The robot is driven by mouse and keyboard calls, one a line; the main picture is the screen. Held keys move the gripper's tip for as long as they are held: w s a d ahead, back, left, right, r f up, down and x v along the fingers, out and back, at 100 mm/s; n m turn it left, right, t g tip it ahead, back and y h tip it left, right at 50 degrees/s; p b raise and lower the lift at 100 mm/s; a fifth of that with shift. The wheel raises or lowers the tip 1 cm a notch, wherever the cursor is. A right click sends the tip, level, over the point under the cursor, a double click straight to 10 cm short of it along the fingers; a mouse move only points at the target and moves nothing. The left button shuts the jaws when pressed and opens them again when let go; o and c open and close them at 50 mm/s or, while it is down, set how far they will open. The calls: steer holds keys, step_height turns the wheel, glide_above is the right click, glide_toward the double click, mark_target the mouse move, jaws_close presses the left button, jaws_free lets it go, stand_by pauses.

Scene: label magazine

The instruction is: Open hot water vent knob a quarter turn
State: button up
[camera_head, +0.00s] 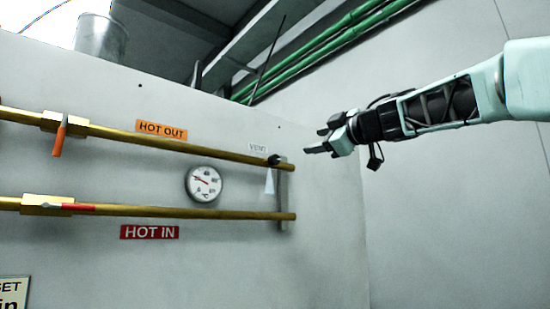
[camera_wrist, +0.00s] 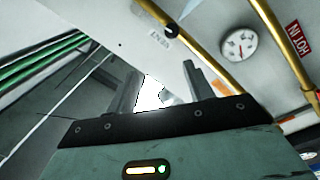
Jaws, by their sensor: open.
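The vent knob (camera_head: 273,160) is a small black knob at the right end of the upper brass pipe (camera_head: 200,147), next to a white VENT label (camera_head: 258,148). In the wrist view the dark knob (camera_wrist: 171,30) shows near the top, beside the pipe and label. My gripper (camera_head: 317,141) is open and empty, to the right of the knob and slightly higher in the head view, apart from it. In the wrist view its two grey fingers (camera_wrist: 162,85) are spread, with a bright white patch between them that I cannot identify. The knob is not between the fingers.
A grey bracket (camera_head: 283,200) joins the pipe ends. A small white triangular piece (camera_head: 269,183) hangs below the knob. A lower brass pipe (camera_head: 190,212), a round gauge (camera_head: 203,184) and an orange-handled valve (camera_head: 59,137) are left. Space between gripper and panel looks clear.

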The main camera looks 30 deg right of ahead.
mark_target(277, 160)
steer(key=shift+n+g, duration=0.4)
steer(key=shift+n, duration=0.1)
steer(key=w+a+p, duration=0.1)
steer(key=w, duration=0.4)
steer(key=w+a+f+p, duration=0.1)
steer(key=w+p, duration=0.1)
steer(key=w, duration=0.4)
steer(key=w+a+p, duration=0.1)
steer(key=w, duration=0.5)
steer(key=shift+w+f, duration=0.15)
steer(key=shift+f, duration=0.2)
steer(key=shift+c, duration=0.3)
steer(key=c, duration=0.9)
